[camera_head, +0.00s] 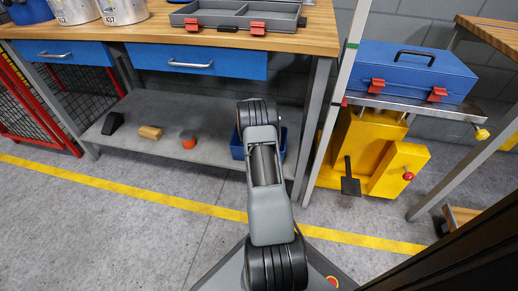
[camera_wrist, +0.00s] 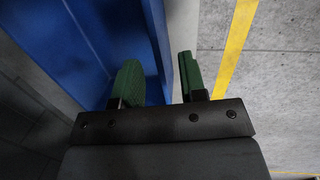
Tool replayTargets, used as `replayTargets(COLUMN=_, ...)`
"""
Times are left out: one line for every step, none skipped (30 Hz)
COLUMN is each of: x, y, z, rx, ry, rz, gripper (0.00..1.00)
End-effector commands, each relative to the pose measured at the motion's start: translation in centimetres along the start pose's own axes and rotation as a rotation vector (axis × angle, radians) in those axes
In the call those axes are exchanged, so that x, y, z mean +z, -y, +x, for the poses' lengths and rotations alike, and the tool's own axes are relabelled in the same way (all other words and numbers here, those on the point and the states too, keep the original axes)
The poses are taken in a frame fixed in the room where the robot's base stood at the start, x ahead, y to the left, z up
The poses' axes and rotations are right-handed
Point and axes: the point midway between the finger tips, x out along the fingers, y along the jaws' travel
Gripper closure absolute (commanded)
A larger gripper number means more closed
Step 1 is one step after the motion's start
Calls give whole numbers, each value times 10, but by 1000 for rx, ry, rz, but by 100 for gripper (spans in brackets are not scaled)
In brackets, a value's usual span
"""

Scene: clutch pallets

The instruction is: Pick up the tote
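The tote is a blue open bin on the grey lower shelf of the workbench. In the head view only parts of the tote (camera_head: 236,149) show on either side of my arm, which hides its middle. In the wrist view the tote's blue wall (camera_wrist: 157,35) fills the upper left. My gripper (camera_wrist: 158,66) has two green fingers, spread apart. One finger is over the tote's inner side and the other is outside, with the rim between them. A gap shows beside the right finger. The gripper is hidden in the head view.
The grey shelf (camera_head: 215,150) also holds an orange-topped item (camera_head: 188,139), a tan block (camera_head: 150,132) and a black piece (camera_head: 113,123). The bench top and blue drawers (camera_head: 195,61) overhang it. A bench leg (camera_head: 311,125) stands close on the right. The floor in front is clear.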

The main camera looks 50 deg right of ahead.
Motion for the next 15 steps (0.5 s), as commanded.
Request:
replayTargets(x=-1, y=0, z=2, rx=0, ry=0, rz=-1, gripper=62)
replayTargets(x=-1, y=0, z=3, rx=0, ry=0, rz=-1, gripper=62)
replayTargets(x=-1, y=0, z=6, rx=0, ry=0, rz=-1, gripper=62)
replayTargets(x=-1, y=0, z=9, rx=0, ry=0, rz=-1, gripper=62)
replayTargets(x=-2, y=0, z=12, rx=0, ry=0, rz=-2, gripper=62)
replayTargets(x=-2, y=0, z=17, rx=0, ry=0, rz=-2, gripper=62)
replayTargets(x=-2, y=0, z=21, rx=0, ry=0, rz=-2, gripper=62)
replayTargets(x=-2, y=-1, z=25, rx=0, ry=0, rz=-2, gripper=62)
replayTargets(x=-2, y=-1, z=31, rx=0, ry=0, rz=-2, gripper=62)
replayTargets(x=-2, y=-2, z=36, rx=0, ry=0, rz=-2, gripper=62)
replayTargets(x=-2, y=-2, z=40, rx=0, ry=0, rz=-2, gripper=62)
replayTargets(x=-2, y=-2, z=45, rx=-1, ry=0, rz=-2, gripper=62)
replayTargets(x=-2, y=-2, z=48, rx=-1, ry=0, rz=-2, gripper=62)
replayTargets(x=-2, y=-2, z=50, rx=0, ry=0, rz=-2, gripper=62)
replayTargets(x=-2, y=-2, z=52, rx=0, ry=0, rz=-2, gripper=62)
